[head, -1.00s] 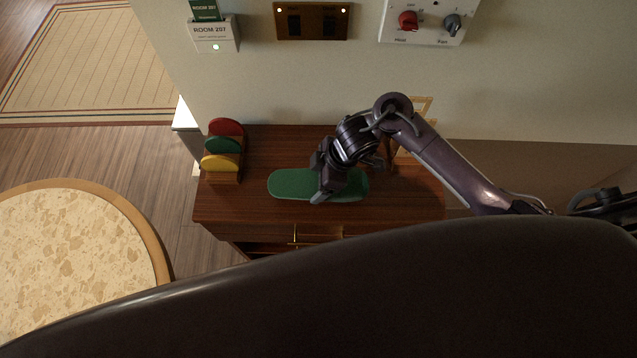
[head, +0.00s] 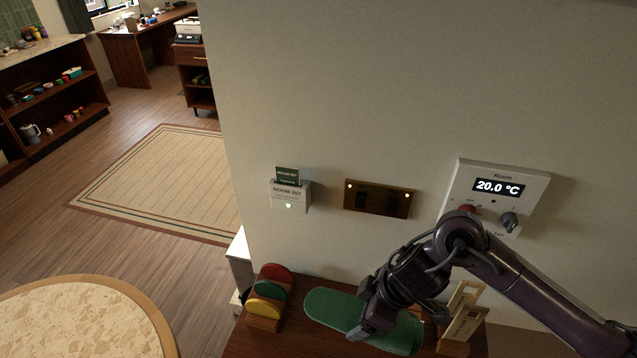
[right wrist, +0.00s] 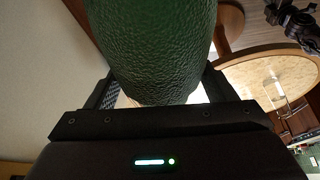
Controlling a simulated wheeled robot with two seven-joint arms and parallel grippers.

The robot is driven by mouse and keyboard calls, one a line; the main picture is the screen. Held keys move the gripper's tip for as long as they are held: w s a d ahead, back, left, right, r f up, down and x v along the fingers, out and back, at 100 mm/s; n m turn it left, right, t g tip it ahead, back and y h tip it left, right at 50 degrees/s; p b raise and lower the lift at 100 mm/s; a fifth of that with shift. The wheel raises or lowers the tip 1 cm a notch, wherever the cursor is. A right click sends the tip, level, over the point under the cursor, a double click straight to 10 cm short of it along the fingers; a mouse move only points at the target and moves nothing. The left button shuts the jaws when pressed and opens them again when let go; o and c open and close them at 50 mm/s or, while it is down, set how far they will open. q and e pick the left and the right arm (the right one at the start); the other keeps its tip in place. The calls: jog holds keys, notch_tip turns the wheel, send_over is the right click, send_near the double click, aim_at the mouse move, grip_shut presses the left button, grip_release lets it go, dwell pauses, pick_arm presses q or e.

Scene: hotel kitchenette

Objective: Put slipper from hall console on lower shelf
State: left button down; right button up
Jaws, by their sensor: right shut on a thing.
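The green slipper (head: 333,306) is over the top of the dark wooden hall console (head: 312,342) in the head view. My right gripper (head: 370,318) is shut across the slipper's middle. Whether the slipper touches the console top cannot be told. In the right wrist view the slipper's textured green surface (right wrist: 150,50) fills the upper middle between the fingers. The console's lower shelf is below the head picture's edge. Dark mechanical parts at the upper right of the right wrist view (right wrist: 292,18) look like my left arm; its jaws cannot be made out.
A wooden rack (head: 264,322) with red, green and yellow discs stands left of the slipper. A light wooden stand (head: 462,322) is on its right. The wall behind carries a thermostat (head: 498,192) and a brown switch plate (head: 380,199). A round table (head: 80,320) stands left.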

jog(key=w+d+r+m+t+h+b, duration=0.1)
jog(key=w+d+m+h+b, duration=0.3)
jog(key=d+m+b, duration=0.5)
jog(key=m+t+b, duration=0.1)
jog(key=m, duration=0.3)
jog(key=shift+w+d+t, duration=0.2)
jog(key=shift+w+t, duration=0.1)
jog(key=shift+w, duration=0.05)
jog(key=shift+a, duration=0.1)
